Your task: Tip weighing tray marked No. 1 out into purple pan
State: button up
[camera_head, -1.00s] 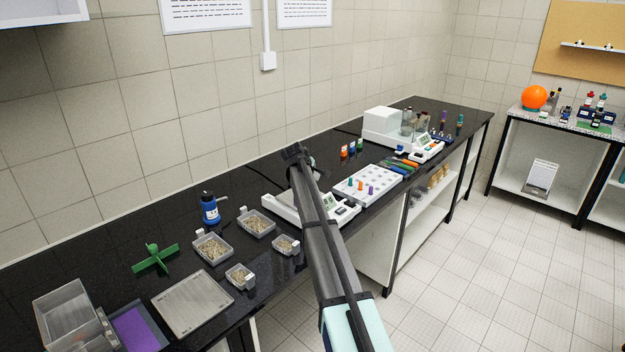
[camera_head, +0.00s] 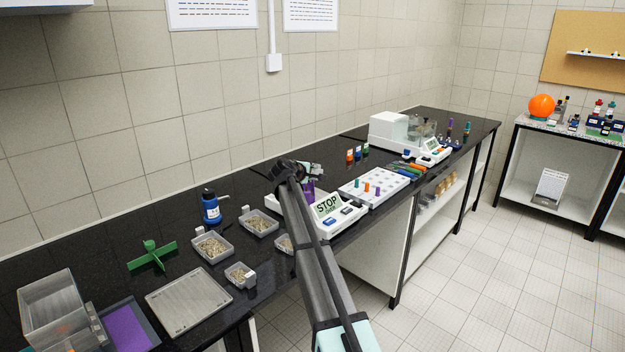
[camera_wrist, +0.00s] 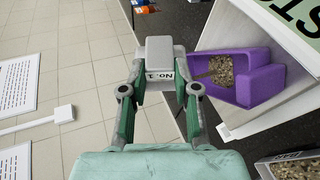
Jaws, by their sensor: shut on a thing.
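My gripper (camera_wrist: 160,82) is shut on a grey weighing tray (camera_wrist: 160,50), with the label "No. 1" upside down in the wrist view. The tray's inside is hidden there. The purple pan (camera_wrist: 262,85) is just right of the tray in that view and has a heap of grain-like material in it. It sits on the white balance (camera_wrist: 225,128). In the head view, the purple pan (camera_head: 309,188) is partly hidden by my arm, and my gripper (camera_head: 303,168) is above the balance. I cannot tell whether material remains in the held tray.
The balance display (camera_head: 327,205) reads "STOP". Several filled grey trays, one of them here (camera_head: 212,247), stand left of my arm. A white rack (camera_head: 373,187) stands right of the balance.

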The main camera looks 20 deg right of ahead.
jog(key=shift+s+a+f+n+t+h+b, duration=0.15)
jog(key=shift+a+f+n+t+h+b, duration=0.35)
jog(key=shift+b, duration=1.75)
jog(key=shift+s+a+f+t+h+b, duration=0.1)
jog(key=shift+a+t+h+b, duration=0.45)
jog(key=shift+b, duration=1.7)
jog(key=h+b, duration=0.1)
jog(key=b, duration=0.4)
jog(key=f+n+t+h+b, duration=0.1)
jog(key=b, duration=0.3)
jog(key=shift+s+a+h+b, duration=0.2)
jog(key=shift+h+b, duration=0.05)
jog(key=shift+b, duration=0.1)
jog(key=shift+a+r+n+t+b, duration=0.1)
jog(key=shift+r+n+t+b, duration=0.15)
jog(key=shift+t+b, duration=0.6)
jog(key=shift+g, duration=0.3)
